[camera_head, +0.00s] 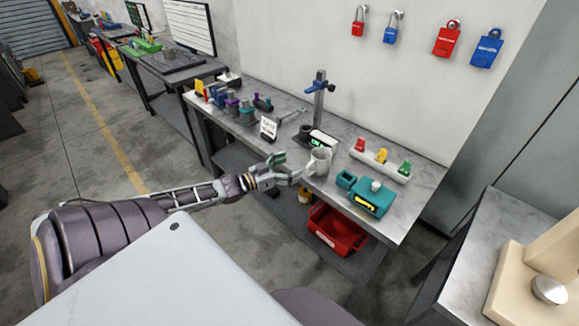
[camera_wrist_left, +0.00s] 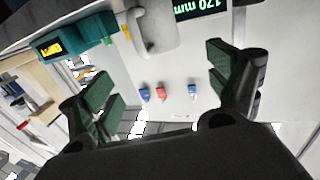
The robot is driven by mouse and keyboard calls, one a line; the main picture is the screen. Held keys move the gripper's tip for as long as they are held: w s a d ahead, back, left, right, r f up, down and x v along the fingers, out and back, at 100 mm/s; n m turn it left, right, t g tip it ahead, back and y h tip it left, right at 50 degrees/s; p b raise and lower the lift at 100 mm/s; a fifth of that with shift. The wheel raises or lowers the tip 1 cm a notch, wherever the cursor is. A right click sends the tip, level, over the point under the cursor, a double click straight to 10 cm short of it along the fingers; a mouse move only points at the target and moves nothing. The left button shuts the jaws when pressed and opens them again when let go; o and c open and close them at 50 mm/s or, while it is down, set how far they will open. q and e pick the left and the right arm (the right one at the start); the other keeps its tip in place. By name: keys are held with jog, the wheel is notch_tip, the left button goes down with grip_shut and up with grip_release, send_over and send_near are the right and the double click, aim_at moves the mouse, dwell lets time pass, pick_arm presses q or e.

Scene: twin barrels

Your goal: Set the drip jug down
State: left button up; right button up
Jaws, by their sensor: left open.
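The drip jug (camera_head: 321,160), a pale grey cup-shaped vessel with a handle, stands upright on the metal workbench (camera_head: 345,200) near its front edge. My left gripper (camera_head: 289,168) is open and empty just left of the jug, on its handle side. In the left wrist view the jug (camera_wrist_left: 155,30) shows at the top, beyond the spread dark green finger pads. The pads are apart from it there. Whether the jug's base rests fully on the bench is hard to tell. My right gripper is not in view.
A teal box (camera_head: 372,196) stands right of the jug, and a digital readout (camera_head: 321,140) stands behind it. A rail with red, yellow and green pieces (camera_head: 381,160) lies at the back. A red bin (camera_head: 337,231) sits on the shelf below.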

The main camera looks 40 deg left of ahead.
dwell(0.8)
pick_arm(q)
jog(key=s+a+f+n+g+y, duration=0.1)
jog(key=s+a+f+y, duration=0.15)
jog(key=f, duration=0.65)
jog(key=s+a+f+n+g+y, duration=0.1)
jog(key=s+a+f+g+y, duration=0.2)
jog(key=f, duration=0.6)
jog(key=s+a+f+n+y, duration=0.1)
jog(key=s+a+f, duration=0.25)
jog(key=f, duration=0.55)
jog(key=s+f+g, duration=0.3)
jog(key=s+f, duration=0.5)
jog(key=f, duration=0.4)
jog(key=s+d+f+g, duration=0.4)
jog(key=s+d+f, duration=0.5)
jog(key=s+f, duration=0.35)
jog(key=s+d+f+m+g, duration=0.1)
jog(key=s+d+f+g, duration=0.1)
jog(key=s+d+f, duration=0.3)
jog(key=s+d+f+m+g, duration=0.1)
jog(key=s+d+f, duration=0.4)
jog(key=s+d, duration=0.5)
jog(key=shift+s+d+g, duration=0.35)
jog(key=shift+d+g, duration=0.15)
jog(key=shift+g, duration=0.4)
jog(key=shift+s+h, duration=0.1)
jog(key=shift+h, duration=0.15)
